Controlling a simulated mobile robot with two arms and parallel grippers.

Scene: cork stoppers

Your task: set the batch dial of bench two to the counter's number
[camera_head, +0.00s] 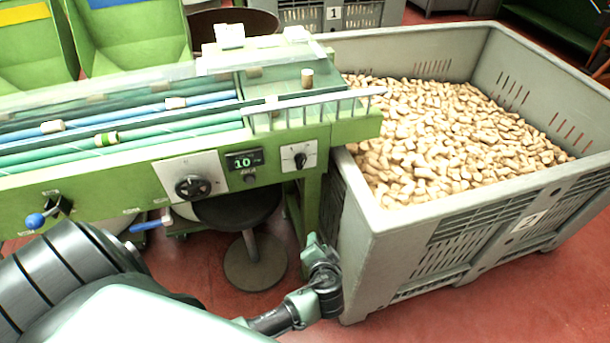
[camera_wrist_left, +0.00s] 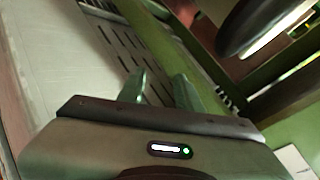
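The green sorting bench carries a black counter display (camera_head: 244,160) that reads 10. Right of it, a dial with a dark pointer (camera_head: 300,158) sits on a white plate with small marks I cannot read. Left of the counter, a larger black knob (camera_head: 193,187) sits on another white plate. I cannot tell from labels which is the batch dial. My left gripper (camera_head: 318,242) is below the dial, apart from it, beside the crate. In the left wrist view its two fingers (camera_wrist_left: 161,84) stand apart with nothing between them. My right gripper is not in view.
A large grey crate (camera_head: 405,233) marked 2, full of corks, stands right of the bench. A stool (camera_head: 254,262) stands under the bench. A blue-tipped lever (camera_head: 45,217) is at the bench's left. Red floor in front is clear.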

